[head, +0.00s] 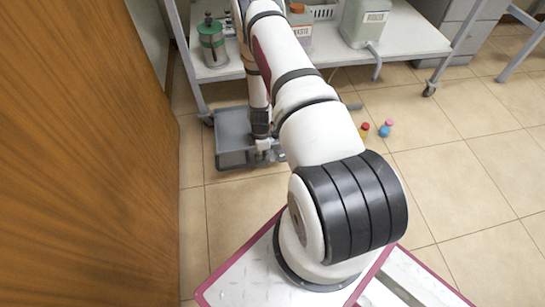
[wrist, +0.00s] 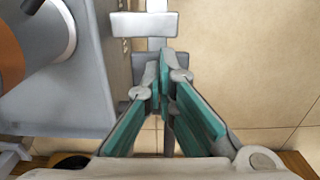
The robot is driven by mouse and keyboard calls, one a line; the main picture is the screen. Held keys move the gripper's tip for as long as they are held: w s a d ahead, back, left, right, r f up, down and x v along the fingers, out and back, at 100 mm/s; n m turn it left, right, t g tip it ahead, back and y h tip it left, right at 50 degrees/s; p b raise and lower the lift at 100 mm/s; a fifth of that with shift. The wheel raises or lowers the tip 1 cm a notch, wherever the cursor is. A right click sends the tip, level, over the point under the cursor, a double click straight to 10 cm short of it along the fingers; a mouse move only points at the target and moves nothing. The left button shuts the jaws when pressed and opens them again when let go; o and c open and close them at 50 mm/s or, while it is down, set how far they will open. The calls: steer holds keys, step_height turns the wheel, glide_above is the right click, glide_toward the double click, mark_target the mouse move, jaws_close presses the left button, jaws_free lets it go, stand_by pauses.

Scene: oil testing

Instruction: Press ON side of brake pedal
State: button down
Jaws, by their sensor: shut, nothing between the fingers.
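A light grey, flat pedal-like piece (wrist: 143,24), apparently the brake pedal, lies just beyond my fingertips in the wrist view. No ON marking is readable on it. My gripper (wrist: 165,58) has its teal-lined fingers brought together at the tips, with nothing between them. In the head view, my gripper (head: 263,150) is small and low, beside the grey tray-like base (head: 233,159). The pedal is not clear there.
A grey body with a round orange-and-white part (wrist: 40,45) fills the left of the wrist view. A white wheeled table (head: 415,40) holds a green canister (head: 212,42) and containers. A wooden panel (head: 90,150) stands left. Small coloured bottles (head: 385,128) stand on open tiled floor.

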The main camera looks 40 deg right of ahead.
steer(key=shift+f, duration=0.2)
steer(key=shift+r, duration=0.1)
steer(key=shift+r+p, duration=2.1)
steer(key=shift+r, duration=1.4)
